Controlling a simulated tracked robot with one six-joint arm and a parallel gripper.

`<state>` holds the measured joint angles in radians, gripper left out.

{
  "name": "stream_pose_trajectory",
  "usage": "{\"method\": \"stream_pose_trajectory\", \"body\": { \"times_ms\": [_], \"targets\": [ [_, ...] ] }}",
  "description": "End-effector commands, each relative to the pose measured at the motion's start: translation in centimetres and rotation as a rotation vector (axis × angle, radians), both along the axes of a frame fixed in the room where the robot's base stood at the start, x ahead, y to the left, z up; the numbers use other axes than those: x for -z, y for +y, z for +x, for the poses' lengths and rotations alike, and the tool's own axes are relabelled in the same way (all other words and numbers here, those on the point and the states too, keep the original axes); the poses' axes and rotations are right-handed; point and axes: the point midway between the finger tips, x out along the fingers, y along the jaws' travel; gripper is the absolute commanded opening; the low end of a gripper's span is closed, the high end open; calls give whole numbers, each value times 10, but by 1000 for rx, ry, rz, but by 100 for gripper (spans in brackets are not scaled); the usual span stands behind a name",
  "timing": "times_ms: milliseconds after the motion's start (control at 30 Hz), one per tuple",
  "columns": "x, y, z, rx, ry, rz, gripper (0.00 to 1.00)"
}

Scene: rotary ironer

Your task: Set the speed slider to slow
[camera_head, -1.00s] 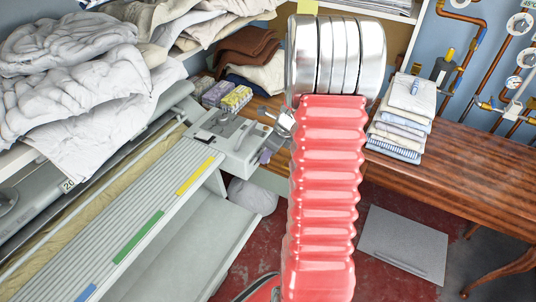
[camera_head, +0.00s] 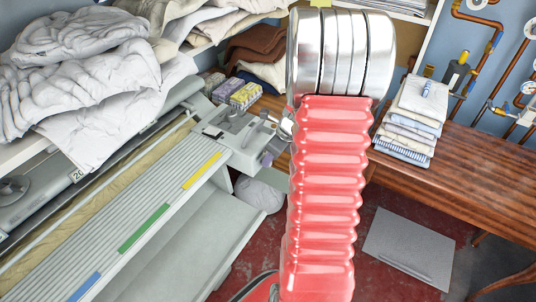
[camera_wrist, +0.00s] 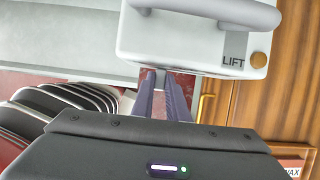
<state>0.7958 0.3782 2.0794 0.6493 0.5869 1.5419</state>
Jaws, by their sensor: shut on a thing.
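The ironer's pale control box (camera_head: 240,140) stands at the end of the long ironer, left of my red arm in the head view. In the wrist view the box (camera_wrist: 190,50) fills the top, with a grey bar handle, a LIFT label (camera_wrist: 234,62) and a brown round button (camera_wrist: 259,60). My gripper (camera_wrist: 160,76) has its two purple fingers converging at the box's lower edge, shut on a small part there, which I take for the speed slider; the part is mostly hidden. In the head view one purple finger (camera_head: 267,160) shows beside the box.
The ironer's slatted board (camera_head: 130,215) carries yellow, green and blue strips. Crumpled white linen (camera_head: 90,80) lies behind it. A wooden table (camera_head: 480,185) with folded cloths (camera_head: 415,115) stands at right. A grey panel (camera_head: 410,248) lies on the red floor.

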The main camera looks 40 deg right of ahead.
Motion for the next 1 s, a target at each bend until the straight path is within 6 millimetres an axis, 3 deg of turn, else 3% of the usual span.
{"method": "stream_pose_trajectory", "body": {
  "times_ms": [367, 400, 633, 1000],
  "targets": [
    [0, 3, -3, 5, 1, 6, 0],
    [0, 3, -3, 5, 1, 6, 16],
    [0, 1, -3, 7, 0, 4, 32],
    [-4, -1, -5, 9, -2, 1, 33]
  ]
}}
